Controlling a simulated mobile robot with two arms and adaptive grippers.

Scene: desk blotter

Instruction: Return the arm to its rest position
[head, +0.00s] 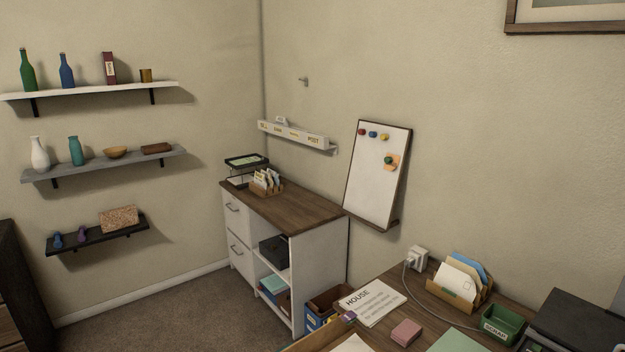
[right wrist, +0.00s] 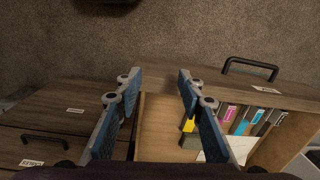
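My right gripper (right wrist: 159,80) shows in the right wrist view with its two blue-padded fingers spread apart and nothing between them. It is over an open wooden drawer (right wrist: 222,87), seen from above. I cannot tell how far above the drawer the fingers are. Neither gripper shows in the head view, and my left gripper is in no view.
The drawer has a dark handle (right wrist: 252,68) and holds several colored-tab files (right wrist: 246,121). Closed drawer fronts (right wrist: 68,112) lie to the left. In the head view, the desk carries a letter holder (head: 462,282), a green tray (head: 503,326) and a pink block (head: 406,332).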

